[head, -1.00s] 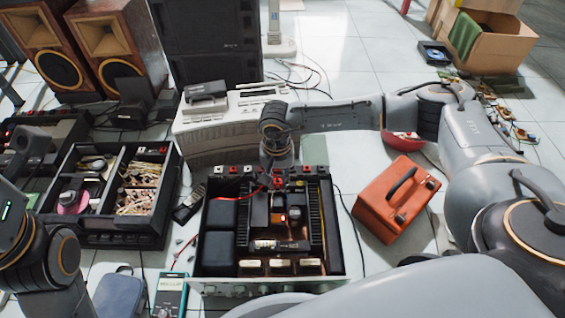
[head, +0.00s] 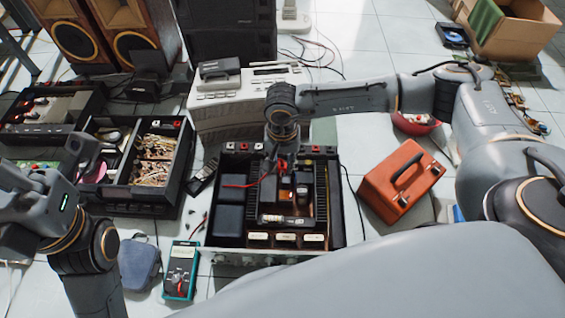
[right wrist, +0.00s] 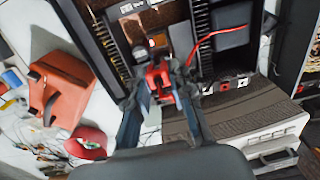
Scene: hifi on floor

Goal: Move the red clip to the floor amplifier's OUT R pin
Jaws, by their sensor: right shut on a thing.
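The red clip (right wrist: 157,77) is between the fingers of my right gripper (right wrist: 160,88) in the right wrist view; the gripper is shut on it. In the head view the red clip (head: 282,163) shows just below my right wrist, over the back part of the open floor amplifier (head: 265,258). A red wire (head: 238,186) runs left from it. Red, white and black terminals (head: 317,148) line the amplifier's back edge; their lettering is too small to read. My left gripper (head: 86,150) is at the left, away from the amplifier; its jaw opening is unclear.
An orange-red case (head: 400,180) stands right of the amplifier. A grey deck (head: 245,98) is behind it. A teal multimeter (head: 180,272) lies at the front left. Black equipment with parts compartments (head: 130,203) stands left. Clear floor tiles show at the back right.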

